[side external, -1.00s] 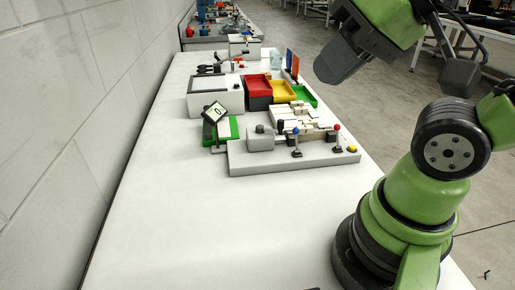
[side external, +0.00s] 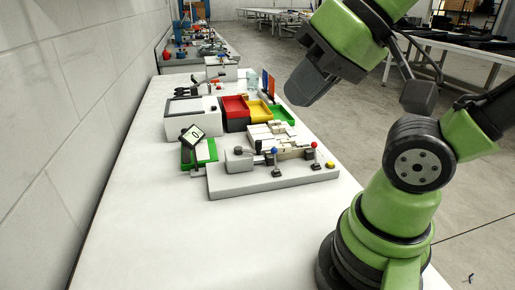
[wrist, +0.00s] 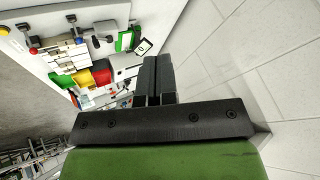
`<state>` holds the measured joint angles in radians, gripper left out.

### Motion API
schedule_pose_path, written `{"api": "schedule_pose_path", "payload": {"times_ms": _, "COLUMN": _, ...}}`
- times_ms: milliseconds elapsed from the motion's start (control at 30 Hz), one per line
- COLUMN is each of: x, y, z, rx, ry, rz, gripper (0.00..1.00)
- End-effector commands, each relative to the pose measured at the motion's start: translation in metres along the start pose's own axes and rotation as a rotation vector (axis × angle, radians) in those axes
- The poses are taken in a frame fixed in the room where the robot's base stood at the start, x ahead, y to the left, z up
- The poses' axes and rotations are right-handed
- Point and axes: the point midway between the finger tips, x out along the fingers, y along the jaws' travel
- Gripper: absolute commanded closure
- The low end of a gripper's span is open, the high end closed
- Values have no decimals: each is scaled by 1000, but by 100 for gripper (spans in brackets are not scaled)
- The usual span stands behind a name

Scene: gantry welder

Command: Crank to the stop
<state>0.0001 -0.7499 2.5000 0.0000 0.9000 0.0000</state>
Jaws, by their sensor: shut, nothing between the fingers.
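A grey fixture plate (side external: 240,186) lies on the white bench. On it are a grey block (side external: 239,160) with a small dark upright handle (side external: 258,147) beside it, a lever with a blue knob (side external: 274,151) and one with a red knob (side external: 314,145). I cannot tell for sure which part is the crank. The fixture plate also shows at the upper left of the wrist view (wrist: 68,14). My gripper (side external: 298,95) hangs in the air, well apart from the fixture. In the wrist view its dark fingers (wrist: 157,80) are together and empty.
A tilted white display (side external: 192,137) stands by a green piece (side external: 208,150) left of the fixture. Behind are a white box (side external: 190,127) and red (side external: 235,106), yellow (side external: 259,110) and green (side external: 281,115) bins. A wall runs along the left. The bench's front is clear.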

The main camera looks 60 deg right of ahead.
Motion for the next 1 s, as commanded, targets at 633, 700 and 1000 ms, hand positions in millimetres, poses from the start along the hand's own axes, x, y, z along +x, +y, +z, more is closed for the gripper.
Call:
{"api": "schedule_pose_path", "payload": {"times_ms": 633, "x": 20, "y": 9, "z": -50, "rx": -181, "ry": -106, "rz": 116, "gripper": 56}}
{"api": "schedule_pose_path", "payload": {"times_ms": 700, "x": 32, "y": 18, "z": -70, "rx": -257, "ry": -158, "rz": 152, "gripper": 56}}
{"api": "schedule_pose_path", "payload": {"times_ms": 1000, "x": 103, "y": 86, "z": -134, "rx": -566, "ry": -428, "rz": 212, "gripper": 56}}
